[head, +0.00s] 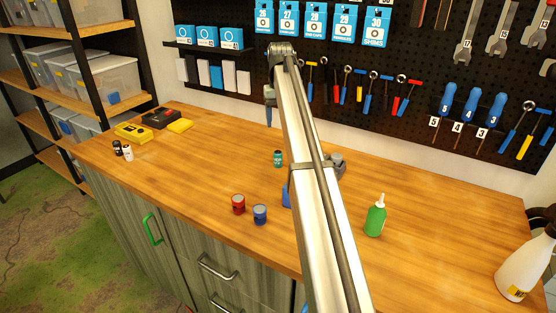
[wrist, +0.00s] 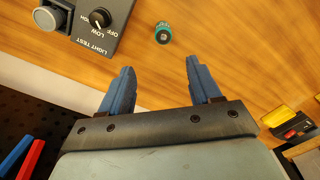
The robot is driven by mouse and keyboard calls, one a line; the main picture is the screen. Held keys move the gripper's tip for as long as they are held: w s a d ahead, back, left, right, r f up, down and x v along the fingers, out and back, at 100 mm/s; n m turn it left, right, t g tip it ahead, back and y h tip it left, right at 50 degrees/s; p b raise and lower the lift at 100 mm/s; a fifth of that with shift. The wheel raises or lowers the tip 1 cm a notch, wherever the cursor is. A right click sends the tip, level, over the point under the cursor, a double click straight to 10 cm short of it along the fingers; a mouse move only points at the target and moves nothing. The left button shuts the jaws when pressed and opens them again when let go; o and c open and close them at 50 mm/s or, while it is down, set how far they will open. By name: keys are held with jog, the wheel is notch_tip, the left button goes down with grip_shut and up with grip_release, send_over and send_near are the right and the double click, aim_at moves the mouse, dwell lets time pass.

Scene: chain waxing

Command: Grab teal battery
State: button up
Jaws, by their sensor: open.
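The teal battery (head: 277,159) stands upright on the wooden workbench, just left of my arm in the head view. In the wrist view the teal battery (wrist: 163,33) shows from above, beyond my fingertips and roughly centred between them. My gripper (wrist: 159,66) is open, with two blue fingers apart and nothing between them. In the head view my gripper (head: 269,115) hangs above the back of the bench, behind the battery. The fingers and the battery do not touch.
A dark light test box (wrist: 93,22) with a knob lies left of the battery in the wrist view. A red can (head: 238,204), a blue can (head: 260,215) and a green bottle (head: 376,216) stand nearer the front. Bench around the battery is clear.

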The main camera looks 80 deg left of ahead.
aim_at(278, 152)
notch_tip(278, 152, down, 8)
jog(key=shift+f, duration=0.15)
jog(key=shift+s+d+f, duration=0.1)
jog(key=shift+s+f, duration=0.1)
jog(key=shift+f, duration=1.1)
jog(key=shift+s+d+f, duration=0.1)
jog(key=shift+s+f, duration=0.05)
jog(key=shift+f, duration=1.15)
jog(key=c, duration=1.2)
jog(key=shift+o, duration=0.2)
jog(key=shift+r, duration=0.1)
